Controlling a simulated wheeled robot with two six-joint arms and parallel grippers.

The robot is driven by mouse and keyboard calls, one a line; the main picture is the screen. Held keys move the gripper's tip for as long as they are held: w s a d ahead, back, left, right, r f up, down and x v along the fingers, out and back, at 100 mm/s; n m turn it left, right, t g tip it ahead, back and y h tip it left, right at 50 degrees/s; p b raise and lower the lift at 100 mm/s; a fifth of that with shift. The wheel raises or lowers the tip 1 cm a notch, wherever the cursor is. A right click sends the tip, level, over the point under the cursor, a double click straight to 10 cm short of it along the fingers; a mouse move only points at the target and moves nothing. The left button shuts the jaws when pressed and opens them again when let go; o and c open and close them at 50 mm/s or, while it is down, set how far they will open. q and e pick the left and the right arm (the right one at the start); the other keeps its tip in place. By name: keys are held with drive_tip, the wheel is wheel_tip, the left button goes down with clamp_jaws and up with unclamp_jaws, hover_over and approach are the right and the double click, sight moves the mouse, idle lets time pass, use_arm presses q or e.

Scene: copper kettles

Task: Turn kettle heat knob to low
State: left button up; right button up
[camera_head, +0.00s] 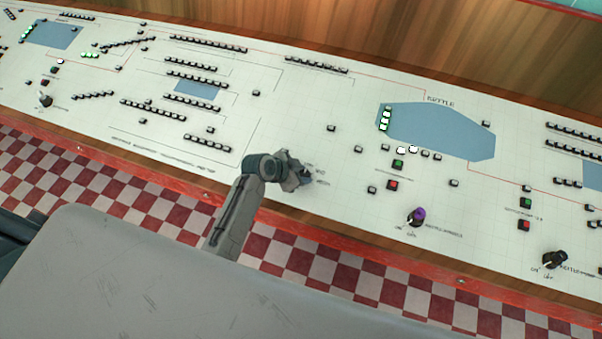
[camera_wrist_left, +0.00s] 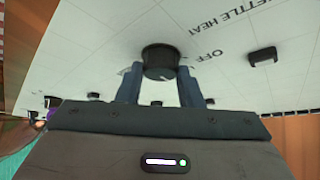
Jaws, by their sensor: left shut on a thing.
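The kettle heat knob (camera_wrist_left: 160,58) is a round black knob on the white panel, seen close up in the left wrist view. Printed words "KETTLE HEAT" and "OFF" show beside it. My left gripper (camera_wrist_left: 162,85) has its two fingers on either side of the knob and is shut on it. In the head view my left gripper (camera_head: 300,180) is at the panel's front part, and it hides the knob there. Small labels show just right of the gripper, too small to read surely. The knob's exact setting cannot be told. My right gripper is not in view.
The long white control panel (camera_head: 270,125) has a red front edge. Right of my gripper are a green button (camera_head: 398,164), a red button (camera_head: 392,185), a purple-topped knob (camera_head: 417,216) and a black knob (camera_head: 555,259). A blue kettle display (camera_head: 440,132) lies behind them.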

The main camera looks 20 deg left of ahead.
use_arm(q)
drive_tip(key=shift+r, duration=0.1)
drive_tip(key=o, duration=0.7)
drive_tip(key=shift+o, duration=1.4)
drive_tip(key=shift+w+d, duration=0.1)
drive_tip(key=shift+w, duration=0.05)
drive_tip(key=shift+s+a+r, duration=0.2)
drive_tip(key=shift+s+a, duration=0.05)
drive_tip(key=shift+s, duration=0.05)
drive_tip(key=b+v, duration=0.3)
drive_tip(key=v, duration=0.6)
drive_tip(key=shift+s+a+r, duration=0.15)
drive_tip(key=shift+r, duration=0.2)
